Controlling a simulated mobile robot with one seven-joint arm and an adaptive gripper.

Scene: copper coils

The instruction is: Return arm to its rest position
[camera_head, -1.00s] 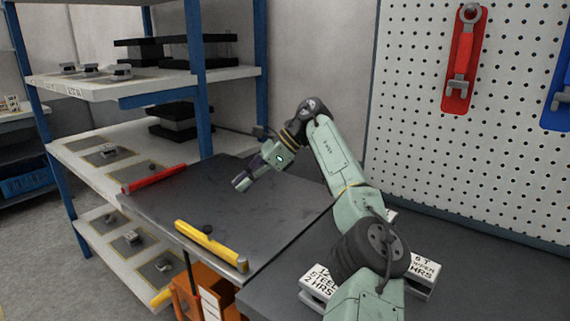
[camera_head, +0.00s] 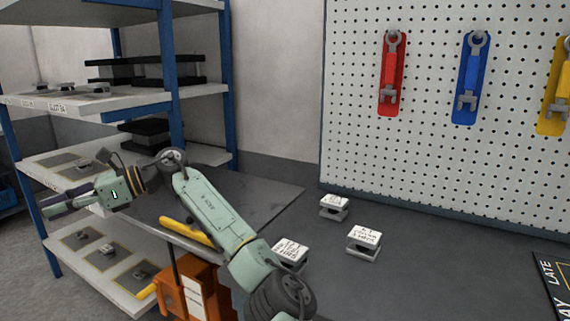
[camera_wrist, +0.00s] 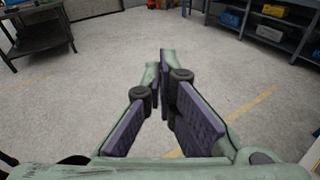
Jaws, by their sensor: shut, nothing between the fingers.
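My arm is light green and reaches from the lower middle of the head view toward the left. My gripper (camera_head: 46,208) points left, in front of the shelf unit, and holds nothing. In the wrist view my gripper (camera_wrist: 162,92) has its dark-padded fingers together at the tips, over open grey floor. No object is between the fingers. The base of my arm is cut off at the bottom of the head view.
A shelf unit (camera_head: 168,60) with blue posts stands behind my gripper. The dark bench (camera_head: 440,270) holds several labelled blocks, one a white block (camera_head: 364,242). A yellow bar (camera_head: 188,231) lies near my arm. Tools hang on the pegboard (camera_head: 430,130). Floor (camera_wrist: 90,110) is clear.

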